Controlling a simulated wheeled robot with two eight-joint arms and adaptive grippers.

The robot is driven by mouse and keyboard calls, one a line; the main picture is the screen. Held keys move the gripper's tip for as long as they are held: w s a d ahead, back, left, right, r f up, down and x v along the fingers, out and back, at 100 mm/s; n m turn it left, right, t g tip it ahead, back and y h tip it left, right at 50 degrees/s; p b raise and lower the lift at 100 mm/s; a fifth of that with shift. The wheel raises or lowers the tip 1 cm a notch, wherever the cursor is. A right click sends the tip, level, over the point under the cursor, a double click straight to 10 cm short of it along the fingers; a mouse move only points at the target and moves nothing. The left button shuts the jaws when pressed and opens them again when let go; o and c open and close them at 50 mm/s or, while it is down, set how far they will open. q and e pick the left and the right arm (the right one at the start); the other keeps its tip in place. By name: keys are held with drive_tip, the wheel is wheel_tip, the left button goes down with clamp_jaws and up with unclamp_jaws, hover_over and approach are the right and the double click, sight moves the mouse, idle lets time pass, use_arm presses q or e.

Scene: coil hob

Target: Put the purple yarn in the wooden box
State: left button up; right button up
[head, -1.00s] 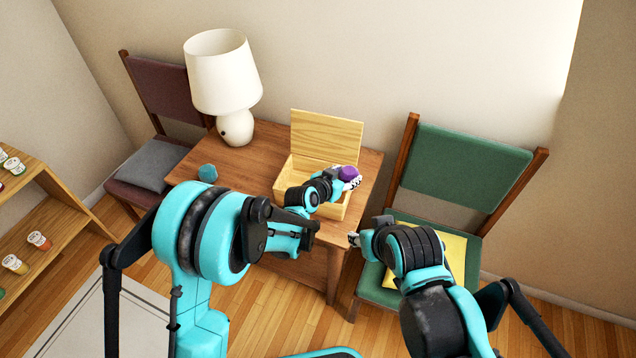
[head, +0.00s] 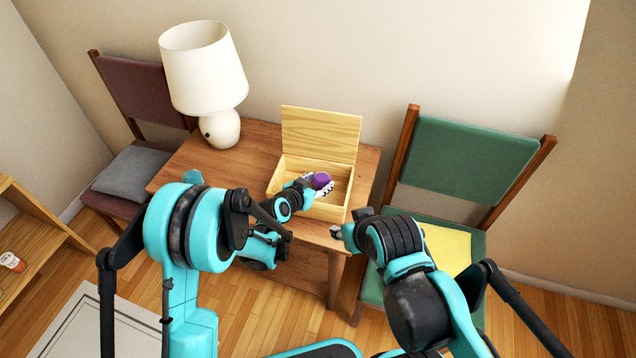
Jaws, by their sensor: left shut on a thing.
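The purple yarn (head: 321,180) is a small ball held in my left gripper (head: 322,188). The gripper is shut on it, over the open wooden box. The wooden box (head: 338,212) is pale, with its lid (head: 320,133) raised at the back, and stands on the brown table. Part of the box's left front is hidden by my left arm. Whether the yarn touches the box floor I cannot tell. My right gripper (head: 336,232) is in front of the table's right front corner, apart from the box; its fingers are too small to tell open or shut.
A white lamp (head: 205,75) and a small teal object (head: 193,177) stand on the table (head: 258,150), left of the box. A green chair (head: 465,160) with a yellow cloth (head: 447,248) is at right. A dark chair (head: 150,105) with a grey cushion (head: 132,172) is at left.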

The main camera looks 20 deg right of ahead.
use_arm(q)
drive_tip(key=shift+f, duration=0.15)
drive_tip(key=o, duration=1.1)
drive_tip(key=shift+o, duration=0.2)
drive_tip(key=shift+r, duration=0.2)
drive_tip(key=s+a+r+n+y+p, duration=0.2)
drive_tip(key=s+a+r, duration=0.45)
drive_tip(key=a, duration=0.35)
drive_tip(key=s+a+r+n+y+p, duration=0.1)
drive_tip(key=s+a+r+n, duration=0.1)
drive_tip(key=s+a+r, duration=0.5)
drive_tip(key=s+a+r+n+y, duration=0.2)
drive_tip(key=s+a, duration=0.4)
drive_tip(key=a, duration=0.3)
drive_tip(key=s+a+r+n+g+y, duration=0.1)
drive_tip(key=s+a+r+n+y, duration=0.1)
drive_tip(key=s+a, duration=0.4)
drive_tip(key=a+n+y, duration=0.1)
drive_tip(key=a, duration=0.2)
drive_tip(key=shift+s+a+r+g+y, duration=0.3)
drive_tip(key=shift+s+a+r, duration=0.05)
drive_tip(key=shift+a, duration=0.05)
